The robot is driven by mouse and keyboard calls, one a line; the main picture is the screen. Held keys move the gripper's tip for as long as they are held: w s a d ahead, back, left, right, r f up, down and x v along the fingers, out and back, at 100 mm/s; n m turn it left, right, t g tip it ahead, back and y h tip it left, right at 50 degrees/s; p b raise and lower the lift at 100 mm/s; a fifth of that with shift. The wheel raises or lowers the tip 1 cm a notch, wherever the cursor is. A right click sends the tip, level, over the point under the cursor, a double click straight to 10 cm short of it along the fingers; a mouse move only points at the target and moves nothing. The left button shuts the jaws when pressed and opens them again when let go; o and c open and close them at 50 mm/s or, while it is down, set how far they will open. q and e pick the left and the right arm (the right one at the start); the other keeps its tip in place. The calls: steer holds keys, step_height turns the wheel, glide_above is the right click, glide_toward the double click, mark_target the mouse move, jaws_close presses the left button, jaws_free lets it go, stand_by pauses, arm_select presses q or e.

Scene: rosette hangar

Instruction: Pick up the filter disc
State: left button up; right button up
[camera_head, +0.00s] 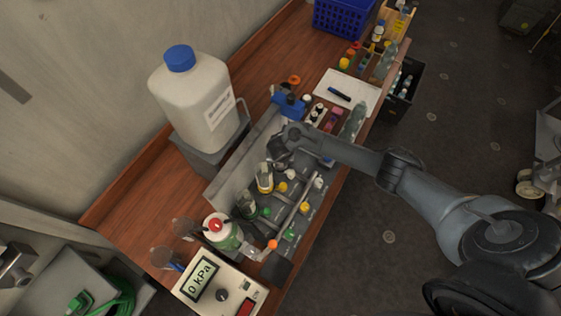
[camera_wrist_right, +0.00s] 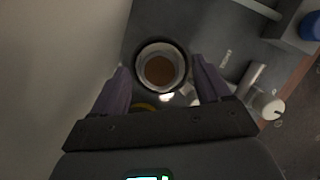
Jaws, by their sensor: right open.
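My right gripper (camera_head: 282,150) is over the grey rack (camera_head: 229,181) on the bench. In the right wrist view its two fingers (camera_wrist_right: 161,78) are apart, one on each side of a round, pale-rimmed cup with a dark outer edge (camera_wrist_right: 144,52). A brown round surface (camera_wrist_right: 159,71) shows inside the cup. I cannot tell whether it is the filter disc or something seen through the opening. The fingers do not visibly grip anything. In the head view my gripper hides this spot.
A large white jug with a blue cap (camera_head: 197,100) stands close left of the right gripper. Several small vials and bottles (camera_head: 265,180) fill the rack's near part. A pressure gauge box (camera_head: 216,288) sits at the near end, a blue basket (camera_head: 343,17) at the far end.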

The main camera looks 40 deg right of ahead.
steer(key=c, duration=1.1)
steer(key=shift+r, duration=0.1)
steer(key=shift+c, duration=0.2)
